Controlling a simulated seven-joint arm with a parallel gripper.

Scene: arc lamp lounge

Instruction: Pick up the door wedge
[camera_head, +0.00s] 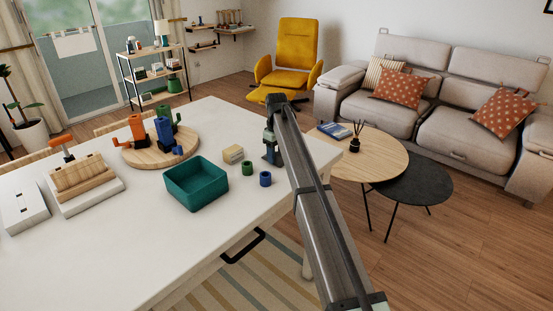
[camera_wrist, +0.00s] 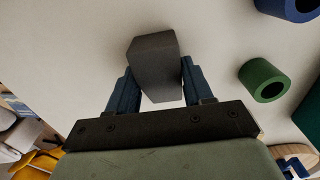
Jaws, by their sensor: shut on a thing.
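The door wedge (camera_wrist: 154,62) is a dark grey block with a sloping face, seen in the wrist view between the two blue fingers. My gripper (camera_wrist: 156,72) is shut on it, with one finger against each side. In the head view my gripper (camera_head: 271,148) is at the right part of the white table, pointing down. The wedge cannot be made out there, as the gripper and arm cover it. I cannot tell whether the wedge touches the tabletop.
On the white table (camera_head: 130,243), a green ring (camera_head: 247,168) and a blue ring (camera_head: 265,179) stand close to my gripper. A pale block (camera_head: 233,154) and a teal bin (camera_head: 197,199) are left of it. A round wooden board (camera_head: 133,158) holds several coloured pieces.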

